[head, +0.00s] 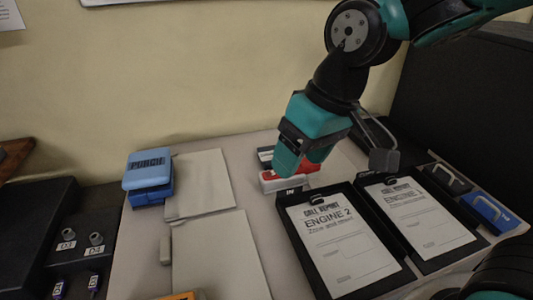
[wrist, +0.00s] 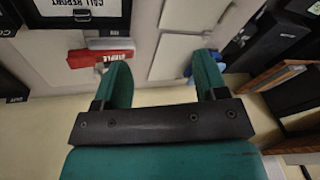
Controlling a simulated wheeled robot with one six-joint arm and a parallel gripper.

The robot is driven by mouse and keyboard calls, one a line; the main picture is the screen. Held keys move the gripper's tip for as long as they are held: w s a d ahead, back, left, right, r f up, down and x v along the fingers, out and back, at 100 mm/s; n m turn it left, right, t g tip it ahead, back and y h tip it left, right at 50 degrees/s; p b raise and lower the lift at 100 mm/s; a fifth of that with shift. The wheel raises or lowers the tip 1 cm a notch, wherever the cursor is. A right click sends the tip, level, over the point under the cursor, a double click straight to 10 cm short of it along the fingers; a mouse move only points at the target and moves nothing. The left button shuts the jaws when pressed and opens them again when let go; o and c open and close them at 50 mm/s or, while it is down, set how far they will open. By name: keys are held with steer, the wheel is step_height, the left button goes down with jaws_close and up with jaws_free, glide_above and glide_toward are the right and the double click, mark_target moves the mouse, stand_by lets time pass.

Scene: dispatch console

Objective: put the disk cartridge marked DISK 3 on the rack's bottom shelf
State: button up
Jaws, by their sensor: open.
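I cannot read a DISK 3 mark in either view, and I cannot pick out the cartridge or the rack's bottom shelf for certain. A black handled thing (head: 447,178) and a blue handled thing (head: 490,212) lie at the right in the head view; no marks on them are legible. My gripper (head: 302,165) points down over the back middle of the desk, by the red and white stapler (head: 268,183). In the wrist view my gripper (wrist: 162,68) shows two fingers well apart with nothing held between them. The stapler (wrist: 88,57) shows beside the left finger there.
Two black CALL REPORT trays (head: 292,238) hold printed sheets at the right. A blue punch (head: 148,172) and blank papers (head: 205,185) lie left of my gripper. A dark panel (head: 32,215) with knobs marked D3 and D4 is far left. The wall closes off the back.

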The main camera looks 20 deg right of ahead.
steer(key=w+d+f+m+t+h+b, duration=0.1)
steer(key=w+d+m+h, duration=0.1)
steer(key=w, duration=0.8)
steer(key=w+d+f+m+t+h, duration=0.1)
steer(key=w+d+f+m+t, duration=0.15)
steer(key=w, duration=0.65)
steer(key=p, duration=0.1)
glide_above(270, 158)
steer(key=shift+g, duration=0.35)
steer(key=f, duration=0.6)
steer(key=d+f, duration=0.1)
steer(key=f, duration=0.2)
steer(key=shift+s+f, duration=0.25)
steer(key=shift+s, duration=0.15)
steer(key=p+x, duration=0.1)
steer(key=x, duration=0.4)
steer(key=shift+w+a+f, duration=0.1)
steer(key=shift+f, duration=0.3)
steer(key=shift+f, duration=0.2)
steer(key=shift+r, duration=0.1)
steer(key=c, duration=0.7)
steer(key=shift+c, duration=0.2)
